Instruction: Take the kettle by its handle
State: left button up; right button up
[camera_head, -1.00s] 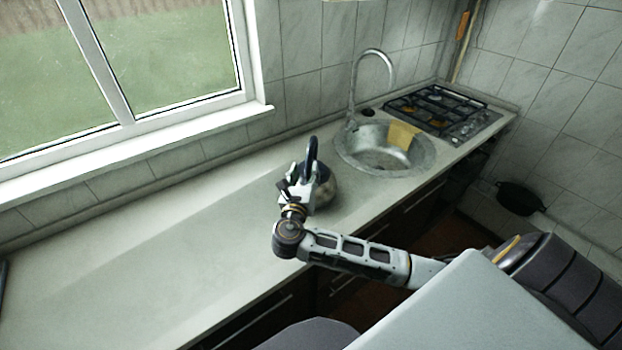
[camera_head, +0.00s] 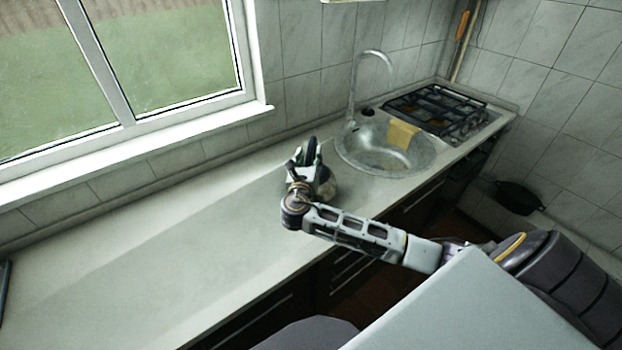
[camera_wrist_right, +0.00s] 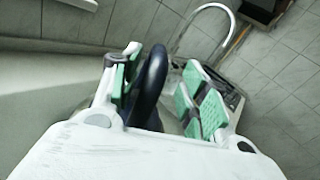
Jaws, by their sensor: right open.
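The kettle (camera_head: 328,187) is a rounded metal pot with a dark looped handle. It stands on the counter just left of the sink, partly hidden behind my right gripper. My right gripper (camera_head: 305,158) is at the handle. In the right wrist view the dark handle (camera_wrist_right: 151,85) rises between the two green-padded fingers of the open gripper (camera_wrist_right: 165,88). The handle is nearer the left finger; I cannot tell whether they touch. The kettle's body is mostly hidden in that view. My left gripper is not in view.
The counter (camera_head: 150,250) is clear to the left. A round sink (camera_head: 385,160) with a tall faucet (camera_head: 372,55) lies right of the kettle, a yellow cloth (camera_head: 403,134) on its rim. A gas stove (camera_head: 440,108) is beyond. A window (camera_head: 150,70) is behind.

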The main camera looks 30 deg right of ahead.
aim_at(311, 148)
jog(key=shift+p+x, duration=0.6)
jog(key=shift+x, duration=1.3)
jog(key=shift+w+d, duration=0.35)
jog(key=shift+w, duration=0.25)
grip_shut()
jog(key=shift+r, duration=0.25)
